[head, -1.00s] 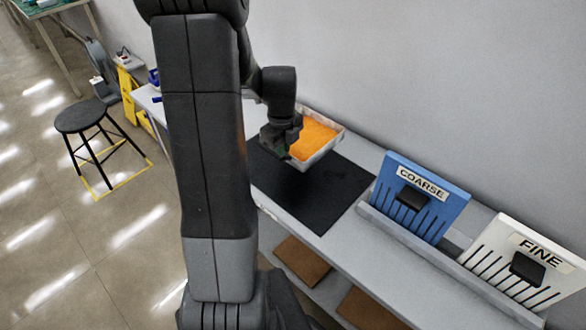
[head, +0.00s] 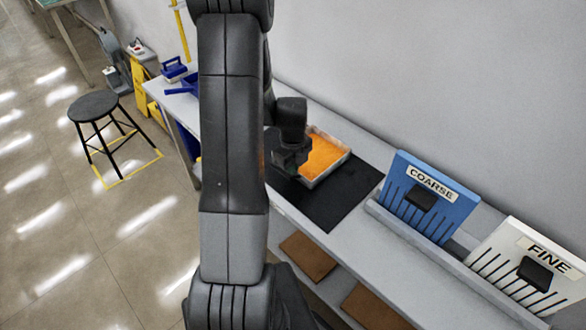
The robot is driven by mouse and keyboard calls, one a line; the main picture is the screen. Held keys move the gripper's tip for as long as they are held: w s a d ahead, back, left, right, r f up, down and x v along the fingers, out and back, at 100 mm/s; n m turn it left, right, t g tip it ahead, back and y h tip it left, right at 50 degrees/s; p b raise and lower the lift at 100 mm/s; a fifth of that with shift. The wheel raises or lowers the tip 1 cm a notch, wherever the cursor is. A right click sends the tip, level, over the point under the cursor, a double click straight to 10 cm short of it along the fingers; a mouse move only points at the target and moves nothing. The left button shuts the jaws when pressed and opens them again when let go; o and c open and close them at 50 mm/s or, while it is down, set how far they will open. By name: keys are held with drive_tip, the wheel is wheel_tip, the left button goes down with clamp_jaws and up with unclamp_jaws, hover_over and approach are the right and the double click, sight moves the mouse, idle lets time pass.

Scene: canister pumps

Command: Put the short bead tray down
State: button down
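The short bead tray (head: 336,168) is a shallow pale tray filled with orange beads (head: 322,154). It shows over the back part of the black mat (head: 322,205) on the bench. My gripper (head: 287,168) is at the tray's left front side, with its dark body over that edge. The fingertips are hidden by the gripper body and the tray's near edge, so I cannot see how they close there. I cannot tell whether the tray's underside touches the mat.
A blue COARSE board (head: 425,205) and a white FINE board (head: 515,270) stand in a rack on the bench's right. Blue items (head: 180,78) lie at the bench's far left. A black stool (head: 95,107) stands on the floor. The mat's front part is clear.

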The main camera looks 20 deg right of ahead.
drive_tip(key=shift+f, duration=0.2)
drive_tip(key=c, duration=1.7)
unclamp_jaws()
drive_tip(key=shift+r, duration=0.1)
wheel_tip(320, 180, up, 12)
drive_tip(key=shift+r, duration=0.15)
